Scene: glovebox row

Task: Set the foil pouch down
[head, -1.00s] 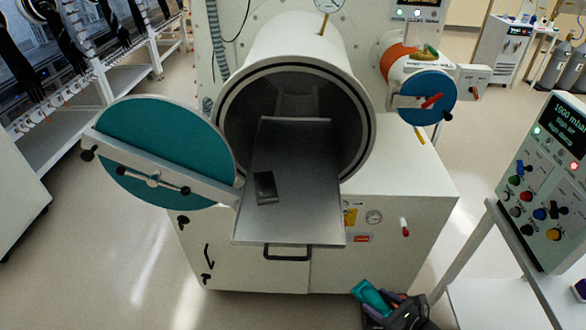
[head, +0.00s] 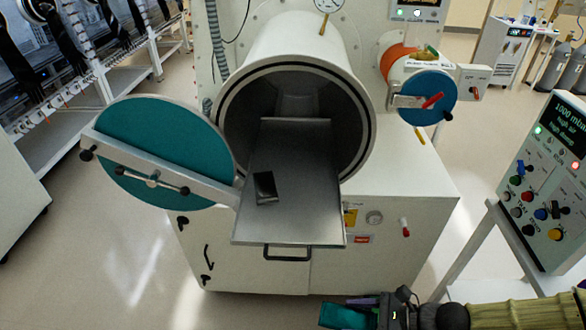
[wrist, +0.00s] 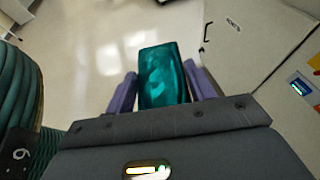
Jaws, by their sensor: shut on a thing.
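The foil pouch (wrist: 163,76) is shiny teal and sits between the two purple fingers of my gripper (wrist: 163,88) in the wrist view. My gripper is shut on it. In the head view the pouch (head: 345,316) shows at the bottom edge, partly cut off, with my gripper (head: 362,302) beside it. Both are low in front of the white cabinet, below the pulled-out metal tray (head: 300,222). The pouch is apart from the tray.
A small dark block (head: 265,187) lies on the tray's left side; the rest of the tray looks clear. The round chamber (head: 340,110) is open behind it. Its teal door (head: 165,135) stands swung out left. A control panel (head: 555,190) on a stand is at right.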

